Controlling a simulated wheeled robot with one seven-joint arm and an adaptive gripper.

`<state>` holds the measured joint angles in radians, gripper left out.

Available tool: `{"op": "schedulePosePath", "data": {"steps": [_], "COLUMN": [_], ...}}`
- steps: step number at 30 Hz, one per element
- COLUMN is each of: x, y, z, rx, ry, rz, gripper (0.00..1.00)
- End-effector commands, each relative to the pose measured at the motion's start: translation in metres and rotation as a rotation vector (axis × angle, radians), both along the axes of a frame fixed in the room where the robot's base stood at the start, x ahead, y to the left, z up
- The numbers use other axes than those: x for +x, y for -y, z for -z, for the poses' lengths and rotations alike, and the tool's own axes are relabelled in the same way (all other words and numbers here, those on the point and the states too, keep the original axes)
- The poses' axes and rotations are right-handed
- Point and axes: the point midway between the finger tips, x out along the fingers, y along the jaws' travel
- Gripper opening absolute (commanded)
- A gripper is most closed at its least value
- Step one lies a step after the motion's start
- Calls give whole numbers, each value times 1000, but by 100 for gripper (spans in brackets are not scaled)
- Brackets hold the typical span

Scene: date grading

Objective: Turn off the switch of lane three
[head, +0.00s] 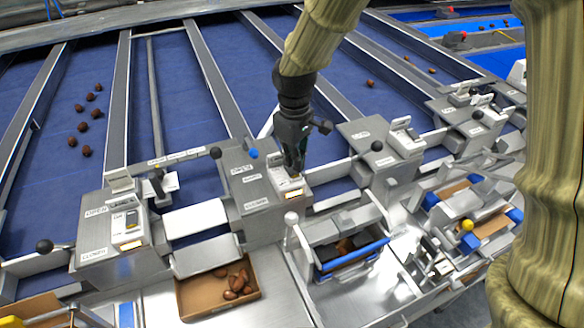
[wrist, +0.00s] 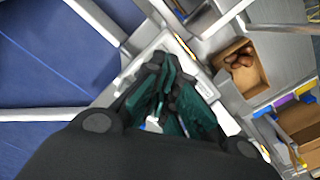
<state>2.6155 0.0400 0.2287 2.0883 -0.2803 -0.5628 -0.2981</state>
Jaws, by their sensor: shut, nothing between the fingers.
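My gripper (head: 293,170) is shut and empty, pointing down at the small white switch unit (head: 290,187) on a grey lane control box (head: 250,207). In the wrist view my gripper (wrist: 170,65) covers most of this unit, so the switch's position and any contact are hidden. Similar switch units sit on the left box (head: 128,226), the right box (head: 405,140) and the far right box (head: 487,104). The boxes carry OPEN and CLOSED labels. I cannot read a lane number on them.
Black-knobbed levers (head: 216,152) and a blue knob (head: 253,153) stand near the boxes. A cardboard tray (head: 183,300) holds brown dates below. A blue-edged bin (head: 352,257) and a white-knobbed lever (head: 291,218) are close on the front side. Blue lanes (head: 172,85) lie behind.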

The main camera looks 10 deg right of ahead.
Motion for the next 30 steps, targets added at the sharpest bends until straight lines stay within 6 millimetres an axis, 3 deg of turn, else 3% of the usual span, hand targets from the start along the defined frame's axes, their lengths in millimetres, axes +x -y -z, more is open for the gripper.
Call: {"op": "schedulePosePath", "data": {"steps": [30], "x": [0], "y": [0], "z": [7], "rx": [0], "ry": [0], "rz": [0], "gripper": [0]}}
